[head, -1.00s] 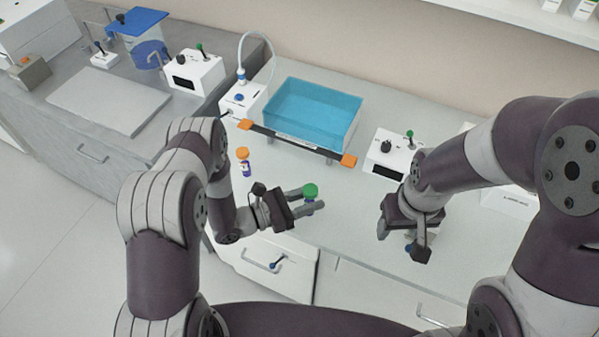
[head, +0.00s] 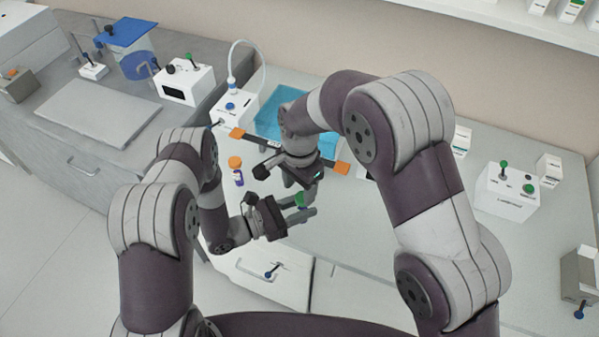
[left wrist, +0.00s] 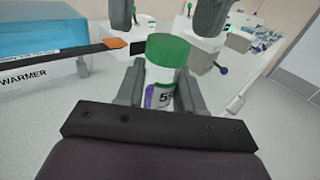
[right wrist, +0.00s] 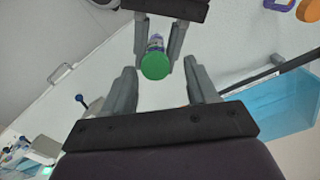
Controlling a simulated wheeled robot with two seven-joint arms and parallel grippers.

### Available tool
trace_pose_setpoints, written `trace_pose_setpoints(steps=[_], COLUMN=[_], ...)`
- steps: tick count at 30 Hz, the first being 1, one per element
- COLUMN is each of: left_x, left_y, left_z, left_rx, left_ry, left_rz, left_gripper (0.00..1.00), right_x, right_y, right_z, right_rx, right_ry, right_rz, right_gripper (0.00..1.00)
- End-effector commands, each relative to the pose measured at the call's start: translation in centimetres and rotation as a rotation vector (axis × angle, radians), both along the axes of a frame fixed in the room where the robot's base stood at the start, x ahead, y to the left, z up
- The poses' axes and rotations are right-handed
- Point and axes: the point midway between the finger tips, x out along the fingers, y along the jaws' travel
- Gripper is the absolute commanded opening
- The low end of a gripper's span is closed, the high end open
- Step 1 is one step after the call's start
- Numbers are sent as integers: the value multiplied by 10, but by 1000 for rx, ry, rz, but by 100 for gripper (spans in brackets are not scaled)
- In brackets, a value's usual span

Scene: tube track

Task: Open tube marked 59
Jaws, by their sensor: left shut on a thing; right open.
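The tube with a green cap (left wrist: 168,50) stands upright in my left gripper (left wrist: 158,90). Its white label (left wrist: 160,97) shows a 5 and part of a second digit, with a purple mark. My left gripper is shut on the tube body, below the cap. In the head view the green cap (head: 300,200) is partly hidden by my right gripper (head: 298,187). My right gripper is open, pointing down above the cap. In the right wrist view the cap (right wrist: 155,67) lies between and beyond the two open fingertips. The cap is on the tube.
A tube with an orange cap (head: 236,163) stands on the bench behind my left gripper. The blue warmer bath (head: 268,115) with an orange-ended bar is behind my right arm. A white device with a green lever (head: 507,190) stands at the right.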

Motion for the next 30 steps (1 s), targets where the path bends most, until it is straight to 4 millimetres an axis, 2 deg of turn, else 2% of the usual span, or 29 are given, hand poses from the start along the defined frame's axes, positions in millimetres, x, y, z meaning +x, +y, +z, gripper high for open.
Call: trace_pose_setpoints(steps=[4, 12, 17, 18, 23, 26, 29, 30], left_x=[0, 0, 0, -1, -1, -2, -2, -2], left_y=[0, 0, 0, -1, -1, -2, -2, -2], left_z=[0, 0, 0, 0, 0, 0, 0, 0], left_rx=[0, 0, 0, 0, -1, -1, -1, -1], left_ry=[0, 0, 0, 0, 0, 0, 0, 0], left_rz=[0, 0, -2, -3, -7, -9, -10, -10], left_gripper=[0, 0, 0, 0, 0, 0, 0, 0], right_x=[0, 0, 0, 0, 1, 1, -1, -1], right_y=[0, 0, 0, 1, 2, 2, 2, 2], right_z=[-14, -16, -16, -16, -15, -14, -14, -14], right_rx=[0, 2, 2, 3, 6, 9, 14, 16], right_ry=[0, -1, -3, -4, -8, -11, -14, -15], right_rz=[1, 1, 1, 1, 6, 107, 393, 547], right_gripper=[58, 58, 6, 0, 0, 0, 0, 0])
